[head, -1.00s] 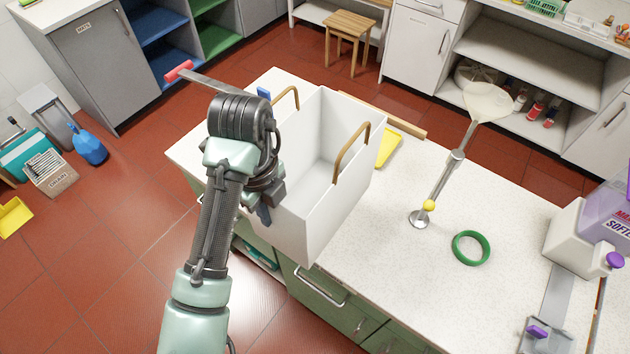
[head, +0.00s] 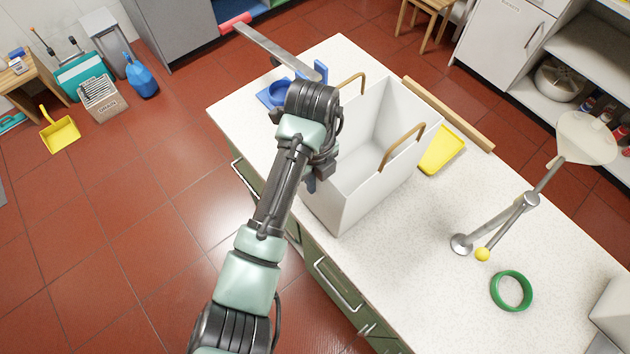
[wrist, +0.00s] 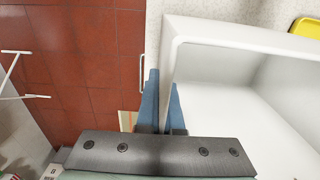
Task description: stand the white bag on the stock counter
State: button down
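The white bag (head: 345,197) is an open-topped, box-like carrier with two tan loop handles (head: 403,148). In the head view it is upright over the near part of the pale speckled counter (head: 410,257). Its base looks at or very near the counter top; exact contact is hard to tell. My gripper (head: 311,182) is at the bag's left side, partly hidden by my wrist. In the wrist view its blue fingers (wrist: 162,103) are close together at the bag's left wall, apparently with the wall's rim between them.
A yellow tray (head: 441,152) and a wooden strip (head: 450,115) lie right of the bag. A blue item (head: 275,94) sits at the back left. Red floor is left of the counter.

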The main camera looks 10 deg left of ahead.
jog(key=shift+f, duration=0.8)
jog(key=shift+f, duration=0.2)
jog(key=c, duration=1.1)
grip_release()
